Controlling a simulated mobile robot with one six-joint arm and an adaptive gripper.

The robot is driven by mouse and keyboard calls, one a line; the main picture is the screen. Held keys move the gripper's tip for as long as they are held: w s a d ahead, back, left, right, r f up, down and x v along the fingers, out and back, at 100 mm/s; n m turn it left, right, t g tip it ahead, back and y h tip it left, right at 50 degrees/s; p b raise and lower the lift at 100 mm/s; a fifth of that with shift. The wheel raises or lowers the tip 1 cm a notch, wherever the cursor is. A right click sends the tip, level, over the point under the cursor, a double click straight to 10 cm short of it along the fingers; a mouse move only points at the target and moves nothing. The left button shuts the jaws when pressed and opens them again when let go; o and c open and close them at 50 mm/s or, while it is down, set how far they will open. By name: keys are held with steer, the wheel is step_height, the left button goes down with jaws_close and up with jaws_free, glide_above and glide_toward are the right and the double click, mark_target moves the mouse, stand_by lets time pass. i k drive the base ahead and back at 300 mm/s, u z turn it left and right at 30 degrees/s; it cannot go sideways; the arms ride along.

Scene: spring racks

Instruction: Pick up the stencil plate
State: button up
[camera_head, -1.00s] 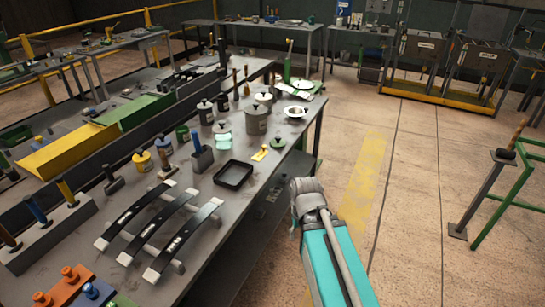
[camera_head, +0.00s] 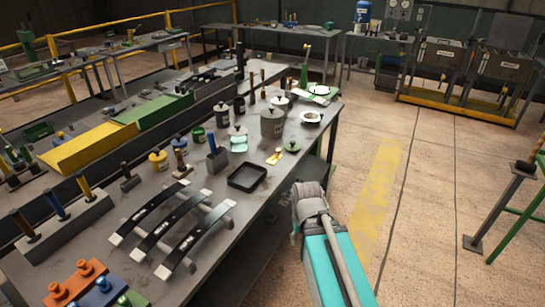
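I cannot single out the stencil plate with certainty. A thin pale plate with green on it (camera_head: 311,98) lies at the far end of the long workbench (camera_head: 240,218), beside a white dish. A small flat yellow piece (camera_head: 275,156) lies nearer, by the black tray. My teal arm with its grey joint stands at lower centre right, beside the bench's right edge. My gripper's fingers do not show, and nothing is seen held.
The black tray (camera_head: 247,178), grey pots (camera_head: 272,123), a white dish (camera_head: 311,117) and three curved leaf springs (camera_head: 165,228) crowd the bench. A green stand (camera_head: 515,215) is at right. The floor (camera_head: 425,220) between is open.

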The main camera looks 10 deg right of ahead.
mark_target(278, 151)
steer(key=u, duration=0.05)
steer(key=i, duration=0.9)
steer(key=z, duration=0.1)
